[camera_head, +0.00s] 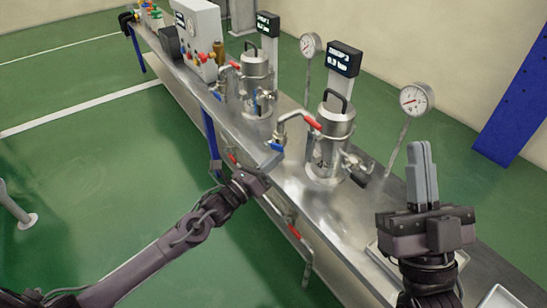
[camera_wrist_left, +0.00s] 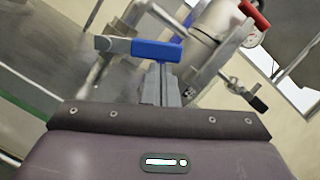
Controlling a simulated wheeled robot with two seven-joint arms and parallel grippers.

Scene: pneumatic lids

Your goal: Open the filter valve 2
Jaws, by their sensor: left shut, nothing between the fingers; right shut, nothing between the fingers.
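The nearer steel filter vessel (camera_head: 330,140) stands upright on the bench with a black lid handle and a red valve lever (camera_head: 313,122) on its pipe. A blue valve lever (camera_head: 277,147) sits at the lower end of that pipe. My left gripper (camera_head: 272,160) is shut and empty just below the blue lever. In the left wrist view, the blue lever (camera_wrist_left: 157,50) lies across the tips of my left fingers (camera_wrist_left: 168,82); I cannot tell whether they touch. My right gripper (camera_head: 424,160) is shut and empty, fingers up, right of the vessel. No valve number is readable.
A farther vessel (camera_head: 256,85) with similar levers stands behind on the long steel bench (camera_head: 345,240). Gauges (camera_head: 415,98) on posts and a display box (camera_head: 343,58) rise beside the vessels. Red-levered pipes (camera_head: 294,231) run along the bench front.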

